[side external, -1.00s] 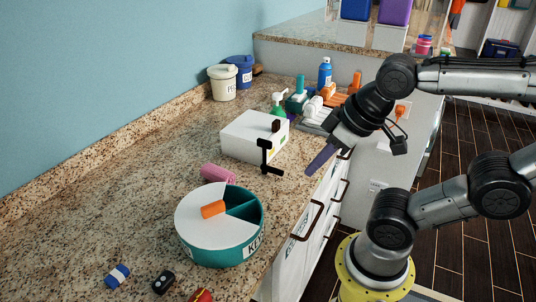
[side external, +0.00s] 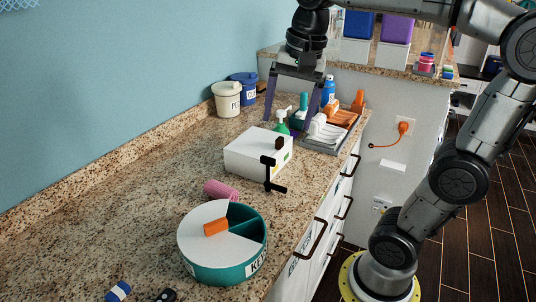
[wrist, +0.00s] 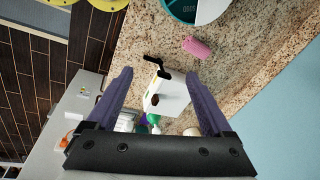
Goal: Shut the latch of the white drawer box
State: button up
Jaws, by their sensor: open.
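The white drawer box (side external: 252,153) stands on the granite counter, its front facing right. A black T-shaped latch handle (side external: 268,172) stands at its front right corner, with a small dark knob (side external: 279,143) near the top edge. In the wrist view the box (wrist: 152,84) and the black latch (wrist: 157,66) lie between my fingers, farther off. My gripper (side external: 290,118) is open and empty, with purple fingers pointing down, above and behind the box. It also shows open in the wrist view (wrist: 160,88). I cannot tell whether the latch is engaged.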

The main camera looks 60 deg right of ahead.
aim_at(268, 157)
jog(key=w+d+f+m+g, duration=0.2)
jog(key=w+d+f+m, duration=0.2)
jog(key=w+d, duration=0.45)
jog(key=f, duration=1.3)
jog(key=shift+w+a, duration=0.1)
jog(key=shift+w, duration=0.2)
grip_shut()
